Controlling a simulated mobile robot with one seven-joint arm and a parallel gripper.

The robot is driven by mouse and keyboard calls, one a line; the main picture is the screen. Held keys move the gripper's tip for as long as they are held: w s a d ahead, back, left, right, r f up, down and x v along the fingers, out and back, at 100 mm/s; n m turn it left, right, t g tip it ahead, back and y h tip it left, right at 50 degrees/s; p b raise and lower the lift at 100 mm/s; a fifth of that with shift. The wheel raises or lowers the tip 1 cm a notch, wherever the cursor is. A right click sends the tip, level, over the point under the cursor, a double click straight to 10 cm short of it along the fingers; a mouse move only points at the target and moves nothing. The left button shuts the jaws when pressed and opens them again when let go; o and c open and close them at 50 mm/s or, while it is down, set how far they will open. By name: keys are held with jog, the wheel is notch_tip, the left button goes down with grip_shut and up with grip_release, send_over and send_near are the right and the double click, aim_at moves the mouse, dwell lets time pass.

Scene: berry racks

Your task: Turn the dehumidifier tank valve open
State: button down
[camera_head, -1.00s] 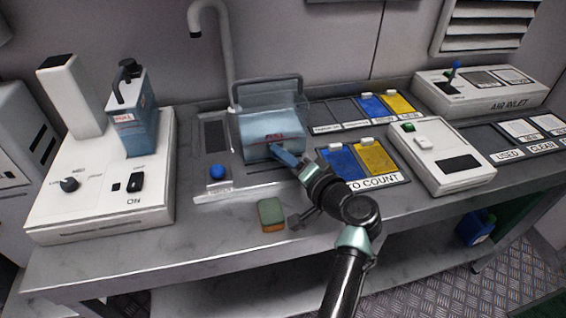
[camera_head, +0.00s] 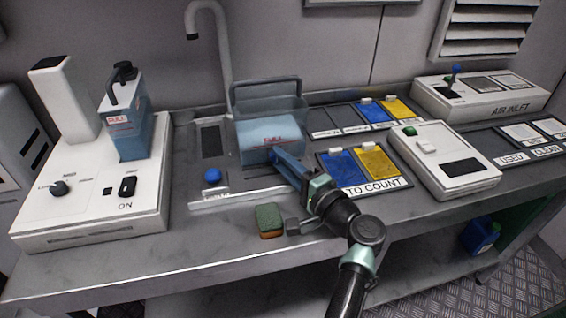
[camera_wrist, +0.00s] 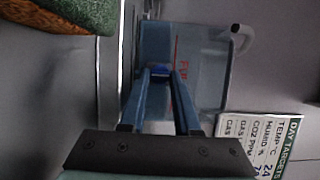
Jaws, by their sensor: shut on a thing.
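A clear tank (camera_head: 258,140) of bluish water, with a red FULL mark and a grey handle, stands at the sink station in the middle of the bench. My gripper (camera_head: 274,156) reaches its front face from the lower right. In the wrist view the tank (camera_wrist: 205,75) lies ahead, and my gripper (camera_wrist: 160,74) is shut on a small dark blue valve (camera_wrist: 160,70) low on the tank's face. The fingers hide most of the valve, so its angle cannot be told.
A green and orange sponge (camera_head: 269,220) lies close left of my wrist. A grey tap (camera_head: 222,50) curves up behind the tank. A blue knob (camera_head: 213,176) is left of it. Blue and yellow trays (camera_head: 375,160) and a white device (camera_head: 465,185) stand at right.

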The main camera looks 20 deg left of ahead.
jog(key=c, duration=0.6)
grip_release()
jog(key=shift+f, duration=0.1)
